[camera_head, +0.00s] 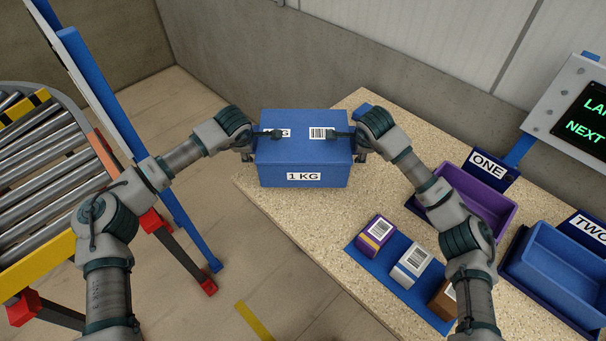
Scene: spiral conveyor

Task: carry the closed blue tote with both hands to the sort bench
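The closed blue tote (303,154) is in the upper middle of the head view, lid on and level, with a "1 KG" label on its front and barcode labels on the lid. My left gripper (258,143) is at its left side and my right gripper (350,143) at its right side. Both appear shut on its side edges; the fingertips are partly hidden. The tote is over the far left end of the speckled sort bench (300,203). I cannot tell whether its underside touches the bench top.
A purple bin (500,212) by sign ONE and a blue bin (560,262) by sign TWO stand at the right. A blue mat (390,279) holds purple, white and brown boxes. The roller conveyor (45,180) and blue posts are at left. A screen stands at the upper right.

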